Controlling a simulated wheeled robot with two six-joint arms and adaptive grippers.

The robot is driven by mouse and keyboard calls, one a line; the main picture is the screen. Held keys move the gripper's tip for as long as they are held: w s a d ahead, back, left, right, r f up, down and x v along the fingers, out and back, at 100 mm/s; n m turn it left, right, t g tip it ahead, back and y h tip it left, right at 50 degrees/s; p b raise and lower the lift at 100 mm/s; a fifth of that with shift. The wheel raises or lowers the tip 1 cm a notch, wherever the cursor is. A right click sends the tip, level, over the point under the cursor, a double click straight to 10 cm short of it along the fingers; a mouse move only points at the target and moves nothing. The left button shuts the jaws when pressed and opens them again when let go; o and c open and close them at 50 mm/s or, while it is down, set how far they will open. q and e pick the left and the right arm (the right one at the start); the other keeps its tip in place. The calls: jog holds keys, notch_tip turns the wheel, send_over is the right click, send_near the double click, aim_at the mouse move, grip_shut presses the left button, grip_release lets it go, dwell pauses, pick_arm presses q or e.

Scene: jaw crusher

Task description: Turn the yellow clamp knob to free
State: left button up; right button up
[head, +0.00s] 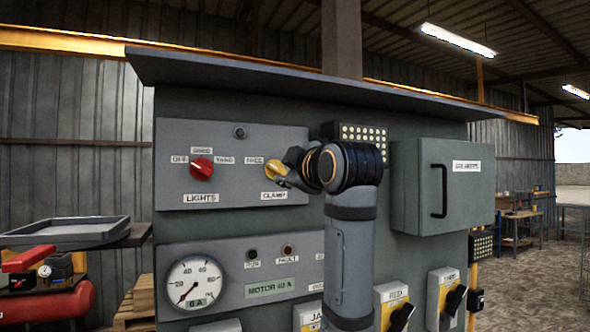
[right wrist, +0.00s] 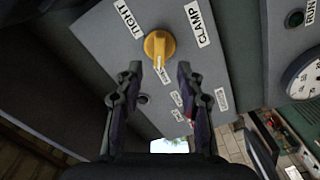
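The yellow clamp knob (head: 275,168) is on the grey upper panel, above the CLAMP label and right of the FREE label (head: 255,163). In the right wrist view the knob (right wrist: 159,47) lies just ahead of my fingertips, with the TIGHT label (right wrist: 129,19) at its upper left and the CLAMP label (right wrist: 197,24) at its right. Its long grip runs up and down in that view; which end is the pointer I cannot tell. My right gripper (right wrist: 160,74) is open, one finger to each side of the knob's line, not closed on it. My left gripper is out of view.
A red lights knob (head: 201,169) is left on the same panel (head: 230,195). A gauge (head: 194,283) and motor panel sit below. A grey box with a handle (head: 443,188) projects at right. A roof plate (head: 270,75) overhangs the top. Yellow-plated switches (head: 393,305) are lower right.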

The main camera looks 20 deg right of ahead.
jog(key=s, duration=0.5)
jog(key=shift+s+d, duration=0.1)
jog(key=shift+s, duration=0.2)
